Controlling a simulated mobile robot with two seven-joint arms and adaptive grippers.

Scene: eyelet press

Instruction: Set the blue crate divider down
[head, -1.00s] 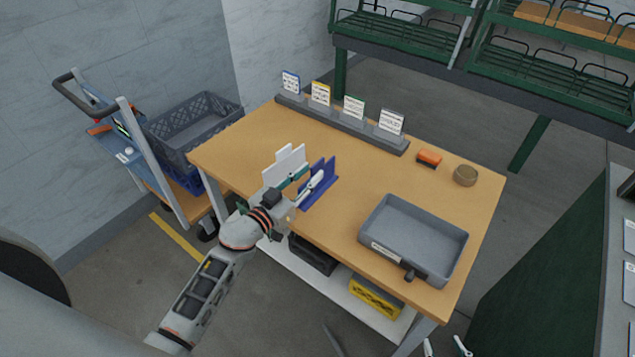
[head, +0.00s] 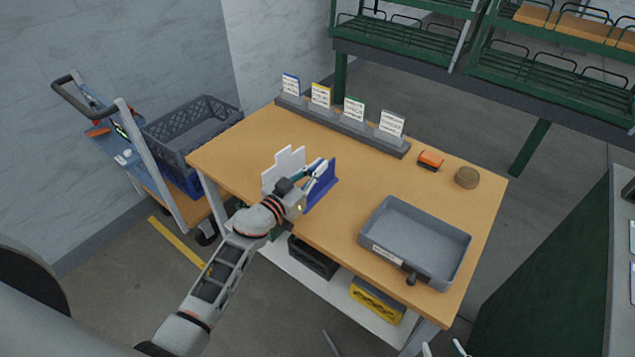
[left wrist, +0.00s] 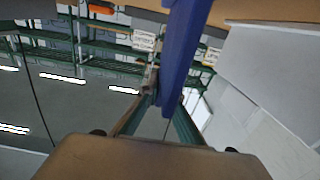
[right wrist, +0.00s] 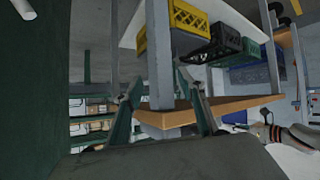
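The fingers hide part of the divider in the head view. My right gripper (right wrist: 160,85) is open and empty, low beyond the table's near right edge.
A white divider (head: 285,165) stands just left of the blue one. A grey tray (head: 382,215) sits at the right front. A sign rail (head: 350,133), an orange item (head: 430,159) and a round brown item (head: 466,177) lie farther back. The table middle is clear.

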